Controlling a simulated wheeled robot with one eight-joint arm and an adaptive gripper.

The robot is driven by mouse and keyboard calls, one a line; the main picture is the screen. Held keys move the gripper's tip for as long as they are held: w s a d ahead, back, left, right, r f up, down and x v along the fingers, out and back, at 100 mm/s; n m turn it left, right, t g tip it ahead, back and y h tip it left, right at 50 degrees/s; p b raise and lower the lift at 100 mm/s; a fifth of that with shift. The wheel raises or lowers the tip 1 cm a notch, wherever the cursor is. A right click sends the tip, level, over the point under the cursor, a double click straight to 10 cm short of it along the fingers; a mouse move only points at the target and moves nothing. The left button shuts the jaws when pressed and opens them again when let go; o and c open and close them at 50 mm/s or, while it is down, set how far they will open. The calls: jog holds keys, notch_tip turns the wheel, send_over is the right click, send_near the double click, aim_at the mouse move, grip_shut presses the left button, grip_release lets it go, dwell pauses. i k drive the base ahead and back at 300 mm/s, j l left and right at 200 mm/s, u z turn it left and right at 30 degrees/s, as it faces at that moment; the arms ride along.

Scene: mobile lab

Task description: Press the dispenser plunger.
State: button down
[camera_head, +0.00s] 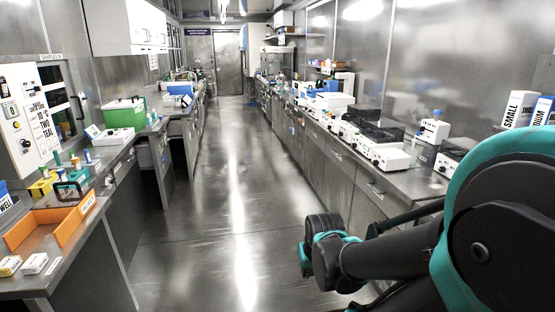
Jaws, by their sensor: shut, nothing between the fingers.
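I cannot pick out the dispenser or its plunger with certainty. A white unit with a small blue-green top (433,131) stands on the right bench, but it is too small to tell what it is. Small bottles with coloured tops (76,164) stand on the left bench; I cannot tell whether one has a plunger. My black and teal arm fills the lower right and reaches left to a joint over the aisle. The fingers of my gripper do not show. My arm hides part of the right bench.
The steel floor of the aisle (205,220) is clear between the benches. The left bench holds an orange tray (28,227) and a green box (124,111). The right bench (420,181) carries several white instruments and boxes (521,108). A door (229,61) closes the far end.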

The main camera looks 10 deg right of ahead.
aim_at(437, 113)
jog(key=i+j+z, duration=0.1)
jog(key=i+z, duration=0.25)
jog(key=i, duration=0.15)
jog(key=i+j+z, duration=0.3)
jog(key=i, duration=0.25)
jog(key=i+j+z, duration=1.15)
jog(key=j+z, duration=0.2)
jog(key=i+j+z, duration=0.15)
jog(key=j+z, duration=0.15)
jog(key=j, duration=0.1)
